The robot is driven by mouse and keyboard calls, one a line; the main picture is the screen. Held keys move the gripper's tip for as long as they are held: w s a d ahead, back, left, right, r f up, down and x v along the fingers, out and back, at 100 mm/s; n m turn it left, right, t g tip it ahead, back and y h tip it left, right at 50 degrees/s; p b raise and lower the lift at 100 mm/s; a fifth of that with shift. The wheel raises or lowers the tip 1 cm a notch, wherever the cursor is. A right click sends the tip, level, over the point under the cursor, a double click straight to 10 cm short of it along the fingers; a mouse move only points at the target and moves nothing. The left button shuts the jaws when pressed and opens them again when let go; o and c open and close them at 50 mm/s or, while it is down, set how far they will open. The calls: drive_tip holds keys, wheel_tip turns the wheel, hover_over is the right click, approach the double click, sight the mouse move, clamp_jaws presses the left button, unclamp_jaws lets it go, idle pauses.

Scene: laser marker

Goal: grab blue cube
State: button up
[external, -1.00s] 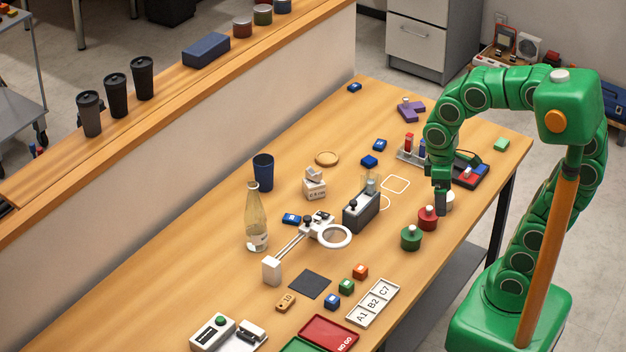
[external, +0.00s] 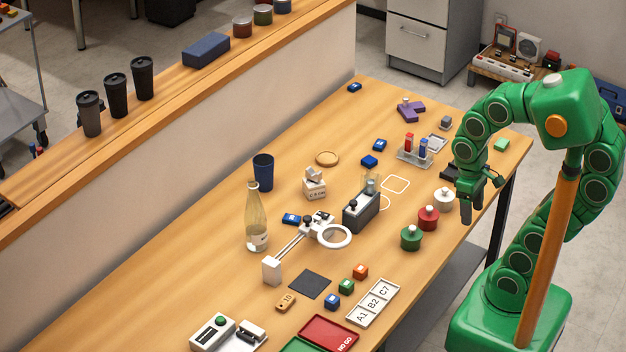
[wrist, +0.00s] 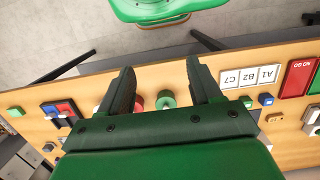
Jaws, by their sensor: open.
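A small blue cube (external: 332,301) with a pale label on top sits on the table near the front, beside a green cube (external: 346,286) and an orange cube (external: 360,271). In the wrist view the blue cube (wrist: 265,100) shows to the right of my fingers. My gripper (external: 466,212) is open and empty, pointing down by the table's right edge, far up and right of the blue cube. In the wrist view its two fingers (wrist: 160,78) are spread apart.
Red (external: 428,218), green (external: 411,238) and white (external: 444,199) knobbed weights stand just left of my gripper. A labelled A1 B2 C7 tray (external: 373,303) lies right of the cubes. A magnifier ring (external: 334,236) and glass bottle (external: 257,220) stand farther left.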

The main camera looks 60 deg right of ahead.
drive_tip(key=shift+a, duration=0.1)
drive_tip(key=m+t+y, duration=0.2)
drive_tip(key=m+y, duration=1.2)
drive_tip(key=m, duration=0.4)
hover_over(332, 299)
drive_tip(key=d, duration=0.4)
wheel_tip(332, 299, down, 12)
drive_tip(key=shift+h, duration=0.3)
drive_tip(key=shift+a+f, duration=0.1)
drive_tip(key=shift+f, duration=3.2)
drive_tip(key=shift+x, duration=2.55)
drive_tip(key=c, duration=1)
